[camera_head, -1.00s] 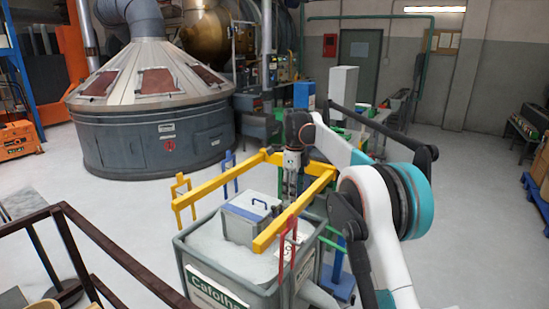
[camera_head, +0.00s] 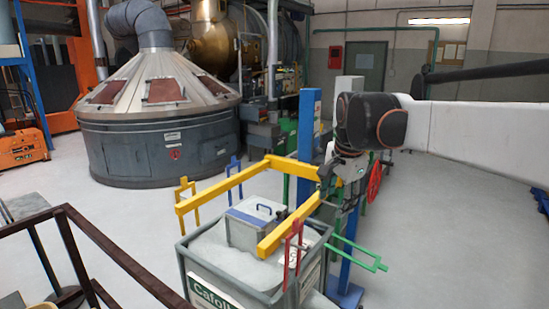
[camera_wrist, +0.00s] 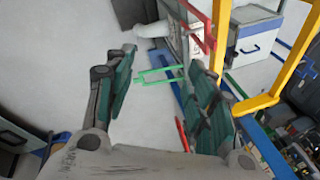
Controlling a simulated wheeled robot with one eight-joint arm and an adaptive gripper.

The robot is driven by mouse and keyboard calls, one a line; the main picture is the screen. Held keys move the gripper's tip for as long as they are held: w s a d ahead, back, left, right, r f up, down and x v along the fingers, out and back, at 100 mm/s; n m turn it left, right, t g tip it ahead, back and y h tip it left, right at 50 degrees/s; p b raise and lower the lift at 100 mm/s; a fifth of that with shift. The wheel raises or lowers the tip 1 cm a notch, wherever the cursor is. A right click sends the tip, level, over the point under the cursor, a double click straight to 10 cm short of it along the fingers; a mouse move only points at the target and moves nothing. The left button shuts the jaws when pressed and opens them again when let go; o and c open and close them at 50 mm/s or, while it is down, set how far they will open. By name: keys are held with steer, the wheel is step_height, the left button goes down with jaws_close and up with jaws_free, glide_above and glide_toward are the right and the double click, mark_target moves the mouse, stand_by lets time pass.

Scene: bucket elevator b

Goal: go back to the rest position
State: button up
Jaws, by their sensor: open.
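My gripper (camera_wrist: 162,88) shows in the wrist view with its two dark green fingers spread wide apart and nothing between them. In the head view my arm reaches in from the right, and my gripper (camera_head: 328,174) is partly hidden near the right rear corner of the yellow frame (camera_head: 225,185). I cannot tell whether it touches the frame there.
A grey bin (camera_head: 245,289) with white contents holds a grey lidded box (camera_head: 243,236) under the frame. Brown railings (camera_head: 115,258) are front left. Open floor lies right.

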steer(key=s+d+f+n+t+b, duration=0.1)
steer(key=s+f+n, duration=0.5)
steer(key=s, duration=0.8)
steer(key=s+d+f+n+t+b, duration=0.2)
steer(key=s+f+n, duration=0.4)
steer(key=s+f, duration=0.4)
steer(key=s+d+b, duration=0.1)
steer(key=s, duration=0.2)
steer(key=shift+s+d+t+b, duration=0.25)
steer(key=shift+s+t+b, duration=0.05)
steer(key=shift+s, duration=0.05)
steer(key=shift+f, duration=0.1)
